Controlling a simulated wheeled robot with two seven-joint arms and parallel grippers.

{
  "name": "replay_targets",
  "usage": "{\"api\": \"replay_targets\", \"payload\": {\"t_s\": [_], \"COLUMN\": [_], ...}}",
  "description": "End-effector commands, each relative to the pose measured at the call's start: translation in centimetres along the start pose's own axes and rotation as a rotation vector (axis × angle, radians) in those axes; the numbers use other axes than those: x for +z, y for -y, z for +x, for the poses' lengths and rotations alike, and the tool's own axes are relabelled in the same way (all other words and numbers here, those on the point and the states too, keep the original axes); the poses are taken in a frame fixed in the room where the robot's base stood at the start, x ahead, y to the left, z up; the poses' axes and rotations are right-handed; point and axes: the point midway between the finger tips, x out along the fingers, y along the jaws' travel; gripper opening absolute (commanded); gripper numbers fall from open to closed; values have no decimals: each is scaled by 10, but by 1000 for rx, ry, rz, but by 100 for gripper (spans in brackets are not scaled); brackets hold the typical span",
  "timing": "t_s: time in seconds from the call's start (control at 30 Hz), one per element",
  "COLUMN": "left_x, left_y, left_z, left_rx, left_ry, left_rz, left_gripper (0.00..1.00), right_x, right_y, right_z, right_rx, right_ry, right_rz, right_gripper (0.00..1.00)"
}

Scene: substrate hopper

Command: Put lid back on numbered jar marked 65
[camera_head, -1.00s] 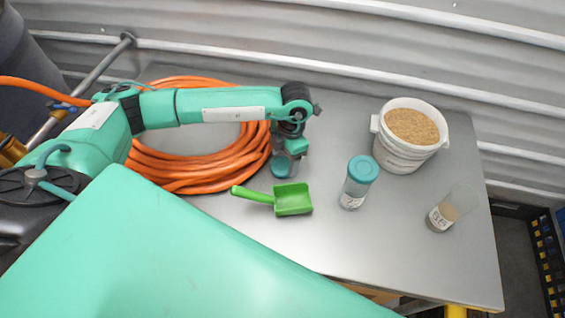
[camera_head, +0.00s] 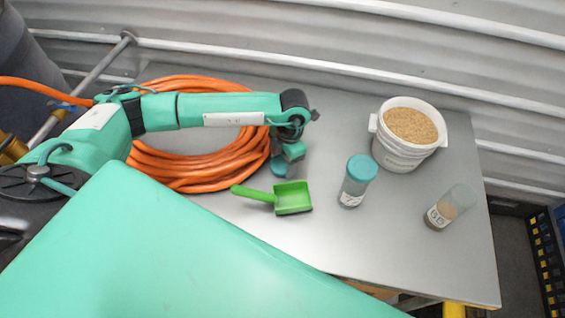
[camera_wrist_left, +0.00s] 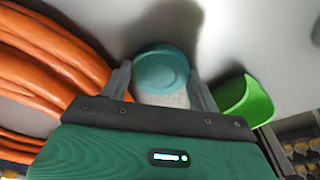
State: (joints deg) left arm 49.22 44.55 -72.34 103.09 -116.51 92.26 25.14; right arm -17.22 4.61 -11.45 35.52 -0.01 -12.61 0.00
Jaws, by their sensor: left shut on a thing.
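A clear open jar (camera_head: 451,207) stands near the right end of the table. It holds some brownish material and has a white label with a number too small to read surely. My left gripper (camera_head: 284,165) is shut on a teal lid (camera_head: 279,168), beside the orange hose and left of the jars. In the left wrist view the lid (camera_wrist_left: 160,70) sits between the two fingers, with a pale patch below it that I cannot make out. A second jar (camera_head: 352,190), closed with its own teal lid, stands mid-table. My right gripper is out of view.
A green scoop (camera_head: 292,197) lies just in front of my left gripper. A white bucket (camera_head: 401,155) of grainy material stands at the back right. A coiled orange hose (camera_head: 200,170) lies at the left. The table (camera_head: 390,240) is bare between the two jars.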

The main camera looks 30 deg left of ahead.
Motion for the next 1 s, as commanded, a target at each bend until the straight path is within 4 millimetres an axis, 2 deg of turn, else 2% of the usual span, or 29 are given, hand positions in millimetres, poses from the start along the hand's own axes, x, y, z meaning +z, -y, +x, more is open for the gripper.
{"api": "replay_targets", "payload": {"t_s": [0.17, 0.37, 0.57, 0.8, 1.0], "left_x": [0, -4, -10, -20, -27], "left_y": [0, 0, -1, 0, 0], "left_z": [-5, -29, -73, -141, -181], "left_rx": [0, 1, 2, 3, 1], "left_ry": [1, 4, 6, 7, 3], "left_rz": [0, 1, 1, 1, 0], "left_gripper": [40, 40, 40, 40, 40], "right_x": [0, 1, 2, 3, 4], "right_y": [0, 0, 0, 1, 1], "right_z": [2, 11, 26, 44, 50], "right_rx": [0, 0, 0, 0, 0], "right_ry": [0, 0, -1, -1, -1], "right_rz": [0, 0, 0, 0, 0], "right_gripper": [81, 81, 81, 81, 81]}}
